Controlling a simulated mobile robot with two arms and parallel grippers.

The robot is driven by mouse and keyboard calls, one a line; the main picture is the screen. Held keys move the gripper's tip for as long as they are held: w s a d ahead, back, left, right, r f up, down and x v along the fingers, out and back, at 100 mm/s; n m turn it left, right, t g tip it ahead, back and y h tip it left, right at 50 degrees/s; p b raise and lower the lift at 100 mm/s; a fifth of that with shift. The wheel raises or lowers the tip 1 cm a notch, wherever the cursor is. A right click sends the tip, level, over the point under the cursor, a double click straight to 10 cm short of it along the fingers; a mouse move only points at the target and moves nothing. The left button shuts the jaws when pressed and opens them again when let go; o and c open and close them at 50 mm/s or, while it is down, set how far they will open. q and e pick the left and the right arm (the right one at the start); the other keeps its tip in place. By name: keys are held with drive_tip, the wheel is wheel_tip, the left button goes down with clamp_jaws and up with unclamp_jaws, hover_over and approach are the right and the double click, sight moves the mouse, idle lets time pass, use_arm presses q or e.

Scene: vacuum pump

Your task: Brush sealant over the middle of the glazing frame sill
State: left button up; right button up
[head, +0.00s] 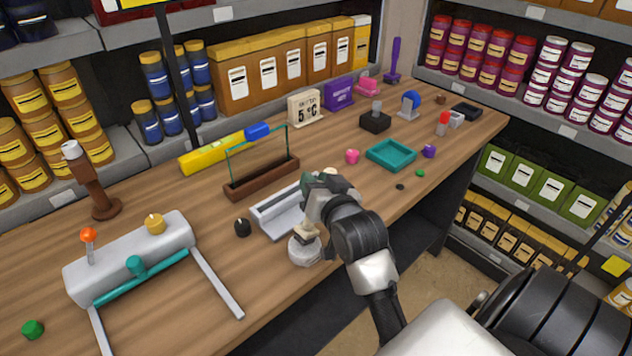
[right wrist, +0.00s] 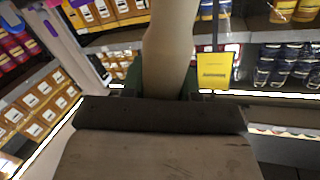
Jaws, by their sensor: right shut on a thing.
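The glazing frame appears to be the thin green wire frame on a long brown sill (head: 262,179), standing mid-bench in the head view. My right gripper (head: 322,183) is in front of it, to its right, and apart from it. It is shut on a pale beige handle, likely the brush (right wrist: 170,45), which rises between the fingers in the right wrist view. A wide brownish block fills the bottom of that view. In the head view, a pale part shows under the gripper, above a round whitish pot (head: 304,250); whether they touch is unclear. My left gripper is out of view.
A grey metal tray (head: 272,222) lies beside the gripper, partly hidden. A yellow tube (head: 212,154) lies behind the sill. A teal tray (head: 391,155) is to the right.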

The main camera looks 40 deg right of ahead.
drive_tip(key=shift+f+b, duration=0.3)
drive_tip(key=shift+f, duration=0.2)
idle(0.6)
drive_tip(key=shift+f+p, duration=0.2)
drive_tip(key=shift+p, duration=0.1)
idle(1.3)
drive_tip(key=shift+r, duration=0.1)
wheel_tip(320, 180, up, 7)
drive_tip(key=p, duration=0.8)
idle(0.7)
